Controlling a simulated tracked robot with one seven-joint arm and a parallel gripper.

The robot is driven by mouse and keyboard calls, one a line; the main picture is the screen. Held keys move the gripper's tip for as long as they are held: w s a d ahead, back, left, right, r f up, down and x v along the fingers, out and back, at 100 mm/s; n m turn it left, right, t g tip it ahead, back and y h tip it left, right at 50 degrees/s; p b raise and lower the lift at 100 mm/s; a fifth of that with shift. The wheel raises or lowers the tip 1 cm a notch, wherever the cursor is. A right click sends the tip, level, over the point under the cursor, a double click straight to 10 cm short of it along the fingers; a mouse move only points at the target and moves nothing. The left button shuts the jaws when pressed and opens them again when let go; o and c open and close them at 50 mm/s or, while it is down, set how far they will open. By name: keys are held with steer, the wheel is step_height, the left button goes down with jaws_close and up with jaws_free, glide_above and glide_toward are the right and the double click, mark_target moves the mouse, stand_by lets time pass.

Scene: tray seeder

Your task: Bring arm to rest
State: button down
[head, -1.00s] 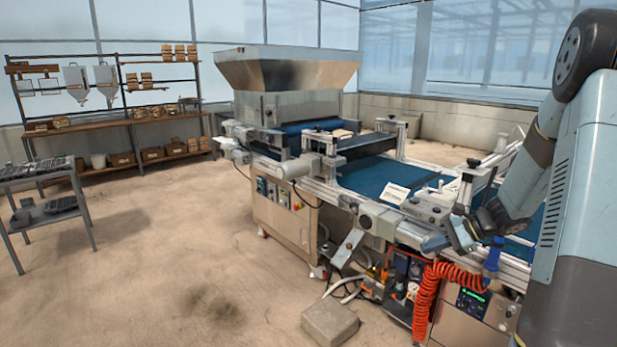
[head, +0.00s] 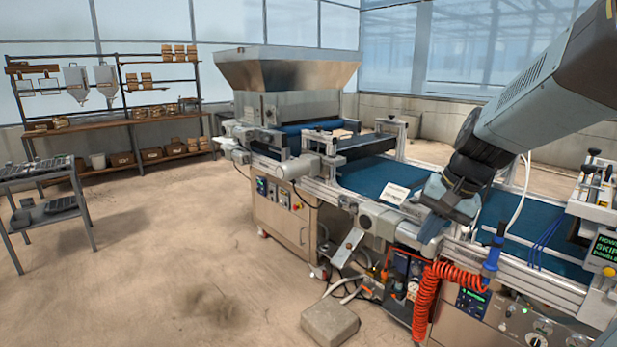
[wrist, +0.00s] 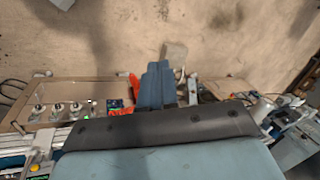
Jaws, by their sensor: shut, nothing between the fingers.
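My gripper (head: 430,232) hangs at the end of my arm on the right of the head view, in front of the seeder line's front rail. Its blue-grey fingers point down and are together, with nothing between them. In the wrist view the closed fingers (wrist: 156,82) point out past the machine's edge toward the floor. My arm reaches in from the upper right and hides part of the conveyor behind it. I cannot tell the exact gap between the gripper and the rail.
The tray seeder (head: 300,195) with its steel hopper (head: 287,72) fills the middle. A red coiled hose (head: 425,300) and a blue-handled nozzle (head: 493,252) are close by the gripper. A concrete block (head: 330,322) lies on the floor. Open floor (head: 150,260) is at left.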

steer(key=s+r+n+t+h, duration=0.3)
steer(key=s+r+n, duration=0.2)
steer(key=s, duration=0.6)
steer(key=shift+r, duration=0.15)
stand_by(0.9)
